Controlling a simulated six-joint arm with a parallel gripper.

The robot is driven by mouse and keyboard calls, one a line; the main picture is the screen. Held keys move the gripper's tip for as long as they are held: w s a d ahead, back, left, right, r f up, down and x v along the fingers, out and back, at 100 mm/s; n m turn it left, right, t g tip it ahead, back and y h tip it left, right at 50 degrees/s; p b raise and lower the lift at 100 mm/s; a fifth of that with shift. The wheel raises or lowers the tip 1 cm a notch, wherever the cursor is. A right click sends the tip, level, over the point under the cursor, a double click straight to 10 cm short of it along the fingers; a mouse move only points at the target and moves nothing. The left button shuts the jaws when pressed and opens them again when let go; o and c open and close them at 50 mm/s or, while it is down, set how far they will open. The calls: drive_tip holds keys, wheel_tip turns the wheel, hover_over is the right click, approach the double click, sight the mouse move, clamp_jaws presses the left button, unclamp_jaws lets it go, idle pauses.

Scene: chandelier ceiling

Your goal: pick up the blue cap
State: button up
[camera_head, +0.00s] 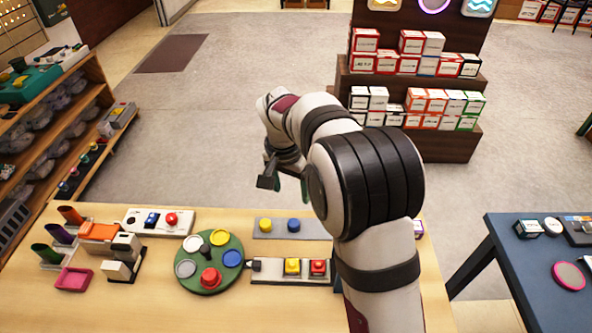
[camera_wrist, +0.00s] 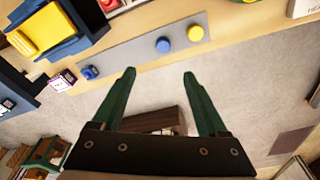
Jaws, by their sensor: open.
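A round blue cap (camera_head: 294,226) sits on a grey strip (camera_head: 278,236) near the table's far edge, beside a yellow cap (camera_head: 265,225). In the wrist view the blue cap (camera_wrist: 163,45) lies just beyond and between my fingertips, with the yellow cap (camera_wrist: 195,33) to its right. My gripper (camera_wrist: 159,73) is open with its two green fingers apart and nothing between them. In the head view my gripper (camera_head: 285,183) hangs above and beyond the table's far edge, partly hidden by my arm. It is apart from the blue cap.
A green round plate (camera_head: 208,285) with coloured discs, including a blue one (camera_head: 232,258), stands front left of the strip. A button panel (camera_head: 275,278) lies in front. Another blue piece (camera_wrist: 88,72) sits at the strip's left end in the wrist view. Floor lies beyond the table.

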sight(293, 223)
drive_tip(key=f, duration=0.5)
drive_tip(key=w+f, duration=0.1)
drive_tip(key=f, duration=0.4)
drive_tip(key=w+f, duration=0.1)
drive_tip(key=f, duration=0.4)
drive_tip(key=shift+w+d+f, duration=0.15)
drive_tip(key=shift+w+f, duration=0.05)
drive_tip(key=shift+f, duration=0.05)
clamp_jaws()
